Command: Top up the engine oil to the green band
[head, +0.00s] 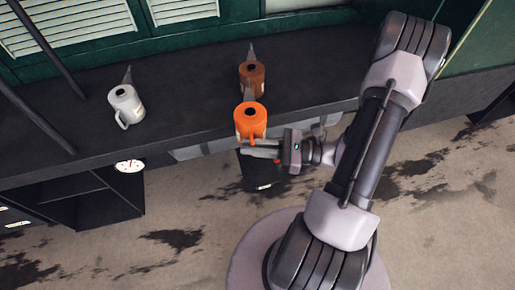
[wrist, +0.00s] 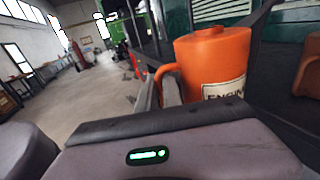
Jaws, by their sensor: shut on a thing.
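An orange oil can (head: 249,121) with a spout and a handle is at the front edge of the dark shelf. In the wrist view the orange can (wrist: 212,62) stands roughly upright, with a pale label reading "ENGIN…", partly hidden. My gripper (head: 262,147) is shut on the can's handle, which also shows between the fingers in the wrist view (wrist: 160,92). I cannot tell whether the can touches the shelf. No oil level or green band can be made out.
A brown can (head: 252,80) stands just behind the orange one, and a grey-white can (head: 125,104) stands to the left on the dark shelf (head: 185,105). A white round dial (head: 130,166) is at the lower left. Dark poles (head: 45,45) rise at the left.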

